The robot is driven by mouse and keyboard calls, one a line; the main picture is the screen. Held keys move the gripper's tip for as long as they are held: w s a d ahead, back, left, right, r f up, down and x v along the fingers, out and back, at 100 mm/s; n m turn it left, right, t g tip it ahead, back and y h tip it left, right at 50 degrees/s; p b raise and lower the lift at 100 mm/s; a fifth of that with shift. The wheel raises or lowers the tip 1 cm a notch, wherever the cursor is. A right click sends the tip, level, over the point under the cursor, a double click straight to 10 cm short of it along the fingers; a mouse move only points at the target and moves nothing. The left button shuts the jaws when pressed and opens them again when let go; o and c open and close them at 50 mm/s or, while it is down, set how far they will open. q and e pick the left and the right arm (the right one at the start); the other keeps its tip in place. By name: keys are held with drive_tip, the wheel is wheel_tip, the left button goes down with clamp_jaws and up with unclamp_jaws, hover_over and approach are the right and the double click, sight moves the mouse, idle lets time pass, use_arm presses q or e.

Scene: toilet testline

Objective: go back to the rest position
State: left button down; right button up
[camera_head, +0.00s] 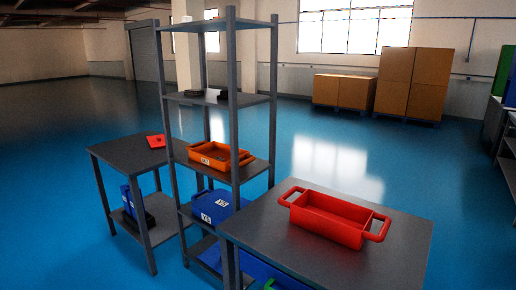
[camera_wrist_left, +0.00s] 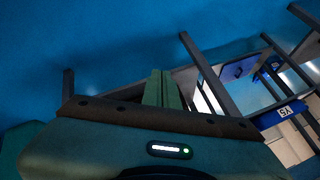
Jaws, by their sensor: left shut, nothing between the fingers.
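My left gripper (camera_wrist_left: 162,78) shows in the left wrist view with its two green fingers together and nothing between them. It hangs over the blue floor beside dark metal rack posts. Neither gripper appears in the head view, and my right gripper is in no view. A red tray with two handles (camera_head: 330,219) rests empty on the dark table (camera_head: 394,250) at the front right of the head view.
A grey metal rack (camera_head: 236,130) stands left of the table, holding an orange tray (camera_head: 219,158) and blue bins (camera_head: 215,204). A smaller side table (camera_head: 124,155) stands further left. Cardboard boxes (camera_head: 411,82) stand by the back wall. The blue floor between is open.

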use_arm(q)
drive_tip(key=s+a+f+n+g+y, duration=0.1)
drive_tip(key=s+a+f+n, duration=0.2)
drive_tip(key=s+f, duration=0.45)
drive_tip(key=s+a+f+n+g, duration=0.2)
drive_tip(key=s+f, duration=0.2)
drive_tip(key=s, duration=0.6)
drive_tip(key=s+a+f+n+g, duration=0.1)
drive_tip(key=s+f+n, duration=0.1)
drive_tip(key=s, duration=0.9)
drive_tip(key=s+a+f+n+g+y, duration=0.1)
drive_tip(key=s+f, duration=0.3)
drive_tip(key=s, duration=0.7)
drive_tip(key=shift+n+g, duration=0.4)
drive_tip(key=shift+n, duration=0.3)
